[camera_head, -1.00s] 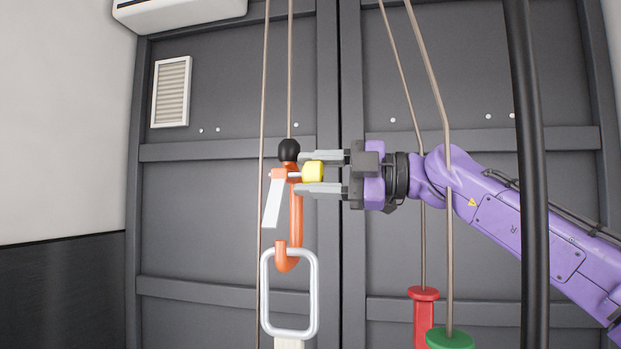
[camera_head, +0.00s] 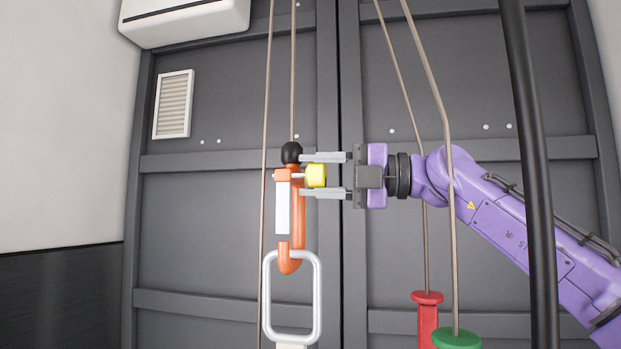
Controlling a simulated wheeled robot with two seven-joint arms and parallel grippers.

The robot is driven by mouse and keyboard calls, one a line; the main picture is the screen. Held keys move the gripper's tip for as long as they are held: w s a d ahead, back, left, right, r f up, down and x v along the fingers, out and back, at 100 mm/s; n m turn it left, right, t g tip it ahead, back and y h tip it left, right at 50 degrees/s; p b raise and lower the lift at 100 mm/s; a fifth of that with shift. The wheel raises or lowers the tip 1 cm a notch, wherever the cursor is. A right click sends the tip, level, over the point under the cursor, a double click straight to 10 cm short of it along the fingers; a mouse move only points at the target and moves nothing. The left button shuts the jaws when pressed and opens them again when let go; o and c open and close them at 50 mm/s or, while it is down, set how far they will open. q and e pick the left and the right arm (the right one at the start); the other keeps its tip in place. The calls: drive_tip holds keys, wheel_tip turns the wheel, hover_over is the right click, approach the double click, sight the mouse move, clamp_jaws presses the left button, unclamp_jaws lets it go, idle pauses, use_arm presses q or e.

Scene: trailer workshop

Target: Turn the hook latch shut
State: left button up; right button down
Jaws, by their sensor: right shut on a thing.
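The orange hook (camera_head: 298,218) hangs upright from a rope below a black ball (camera_head: 292,152). Its white latch bar (camera_head: 283,208) hangs nearly vertical from an orange pivot block, its lower end in line with the upturned hook tip. I cannot tell whether it touches the tip. A yellow knob (camera_head: 316,176) sits at the pivot. My right gripper (camera_head: 322,176) comes in from the right, shut on the knob with one finger above and one below. A silver ring (camera_head: 318,300) hangs in the hook's bend. My left gripper is not in view.
Grey double doors (camera_head: 220,220) stand behind. A red handle (camera_head: 428,318) and a green handle (camera_head: 457,340) hang on ropes at the lower right. A black pole (camera_head: 533,150) passes in front of my right arm.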

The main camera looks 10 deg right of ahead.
idle(0.3)
drive_tip(key=c, duration=0.8)
unclamp_jaws()
drive_tip(key=shift+o, duration=1.1)
drive_tip(key=shift+w, duration=0.1)
drive_tip(key=b+v, duration=0.2)
drive_tip(key=v, duration=0.8)
drive_tip(key=shift+d, duration=0.2)
